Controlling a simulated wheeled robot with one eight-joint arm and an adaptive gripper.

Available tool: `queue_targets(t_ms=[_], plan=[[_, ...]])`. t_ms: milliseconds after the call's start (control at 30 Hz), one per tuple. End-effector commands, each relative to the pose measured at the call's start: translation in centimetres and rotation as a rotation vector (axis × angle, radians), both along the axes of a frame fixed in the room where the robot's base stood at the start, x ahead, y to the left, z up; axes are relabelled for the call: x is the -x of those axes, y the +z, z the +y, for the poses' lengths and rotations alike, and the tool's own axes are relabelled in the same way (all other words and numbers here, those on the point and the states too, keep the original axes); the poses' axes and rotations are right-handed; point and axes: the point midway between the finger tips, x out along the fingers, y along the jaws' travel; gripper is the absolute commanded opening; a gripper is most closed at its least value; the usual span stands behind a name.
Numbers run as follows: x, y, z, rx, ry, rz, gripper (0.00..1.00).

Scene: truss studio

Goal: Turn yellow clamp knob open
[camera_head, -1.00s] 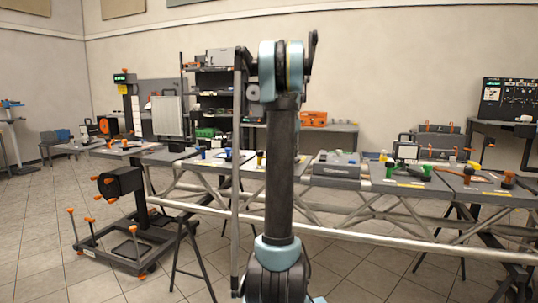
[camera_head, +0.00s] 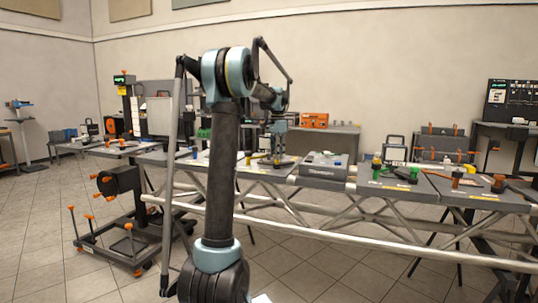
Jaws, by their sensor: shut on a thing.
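My gripper (camera_head: 277,156) is beyond my upright arm link, pointing down at the long grey bench (camera_head: 345,187). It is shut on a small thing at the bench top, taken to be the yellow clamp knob. The knob is mostly hidden by the fingers, and its turn angle cannot be read. A dark clamp-like part lies beside the fingertips on the bench. Another small yellow piece (camera_head: 248,156) stands just left of the gripper.
A grey case (camera_head: 324,165) sits right of my gripper. Farther right stand a yellow-topped piece (camera_head: 376,161), a green piece (camera_head: 414,172) and orange-brown knobs (camera_head: 457,177). A dark wheeled stand (camera_head: 130,240) is at left. Tiled floor is open in front.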

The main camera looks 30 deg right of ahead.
Motion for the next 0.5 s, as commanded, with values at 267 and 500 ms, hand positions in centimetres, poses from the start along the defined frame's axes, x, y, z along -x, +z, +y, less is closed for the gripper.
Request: queue_targets(t_ms=[267, 500], plan=[[0.06, 0.11, -0.67, 0.005, -0.018, -0.005, 0.00], [0.00, 0.12, -0.66, 0.005, -0.018, -0.006, 0.32]])
